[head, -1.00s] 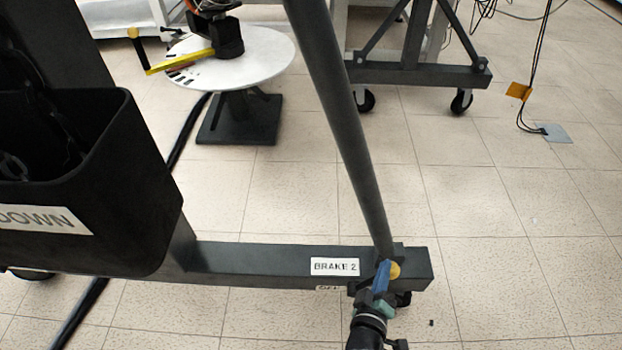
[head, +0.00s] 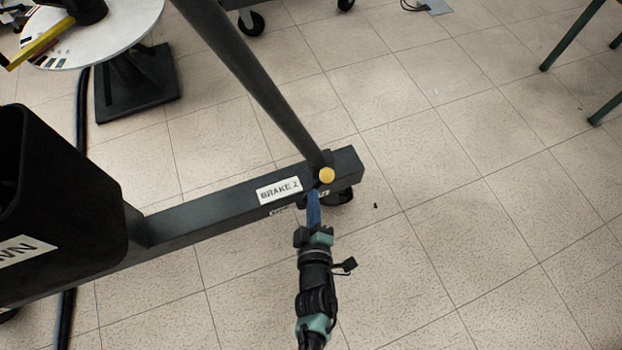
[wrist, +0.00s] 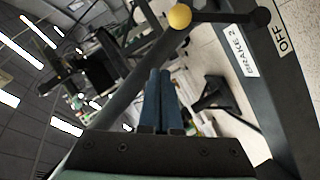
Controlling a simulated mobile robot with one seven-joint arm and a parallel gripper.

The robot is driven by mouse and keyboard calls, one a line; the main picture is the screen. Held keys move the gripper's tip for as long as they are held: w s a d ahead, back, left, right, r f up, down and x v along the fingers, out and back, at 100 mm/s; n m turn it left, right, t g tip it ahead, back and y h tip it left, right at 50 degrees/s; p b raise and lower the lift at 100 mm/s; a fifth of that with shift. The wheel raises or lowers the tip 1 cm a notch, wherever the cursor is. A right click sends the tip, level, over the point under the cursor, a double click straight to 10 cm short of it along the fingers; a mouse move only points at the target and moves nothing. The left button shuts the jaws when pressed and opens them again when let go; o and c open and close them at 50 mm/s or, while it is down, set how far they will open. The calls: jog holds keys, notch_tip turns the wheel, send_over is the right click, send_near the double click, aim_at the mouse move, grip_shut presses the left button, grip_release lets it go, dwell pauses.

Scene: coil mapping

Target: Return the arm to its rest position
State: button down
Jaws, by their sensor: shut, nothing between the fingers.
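My gripper (head: 313,198) is at the lower middle of the head view, with its blue fingers shut and nothing between them. The fingertips appear close to the dark frame's foot bar, just below the yellow knob (head: 326,175); I cannot tell if they touch it. In the wrist view the two blue fingers (wrist: 160,85) lie side by side, and the yellow knob (wrist: 180,16) is above and a little right of their tips.
A dark foot bar (head: 210,208) with a "BRAKE 2" label (head: 279,190) crosses the left and middle. A black bin (head: 65,200) is at left. A round white table (head: 100,40) stands at upper left. Tiled floor (head: 480,240) on the right is clear.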

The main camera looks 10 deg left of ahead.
jog(key=shift+s+d+r, duration=0.2)
jog(key=shift+s, duration=0.35)
jog(key=w+d+r+m+t+h, duration=0.15)
jog(key=w+r, duration=0.45)
jog(key=r, duration=0.6)
jog(key=w+d+r+m+t+h, duration=0.1)
jog(key=w+d+r+m+t, duration=0.15)
jog(key=w+r, duration=0.65)
notch_tip(320, 180, up, 21)
jog(key=s+d+m+t+h, duration=0.1)
jog(key=d+m+t+h, duration=0.15)
jog(key=m, duration=0.25)
jog(key=s+r+m+t+y, duration=0.1)
jog(key=s+r+m+t, duration=0.1)
jog(key=s+r, duration=0.6)
jog(key=s+r+m+t, duration=0.15)
jog(key=s+r, duration=0.25)
jog(key=r, duration=0.8)
jog(key=s+r+m+t+y, duration=0.1)
jog(key=s+r+m+t, duration=0.3)
jog(key=r, duration=0.6)
notch_tip(320, 180, up, 31)
jog(key=a+n+g+p, duration=0.1)
jog(key=n+p, duration=0.1)
jog(key=p, duration=2.8)
jog(key=shift+s+f+p, duration=0.2)
jog(key=shift+s+p, duration=0.15)
jog(key=shift+s, duration=0.1)
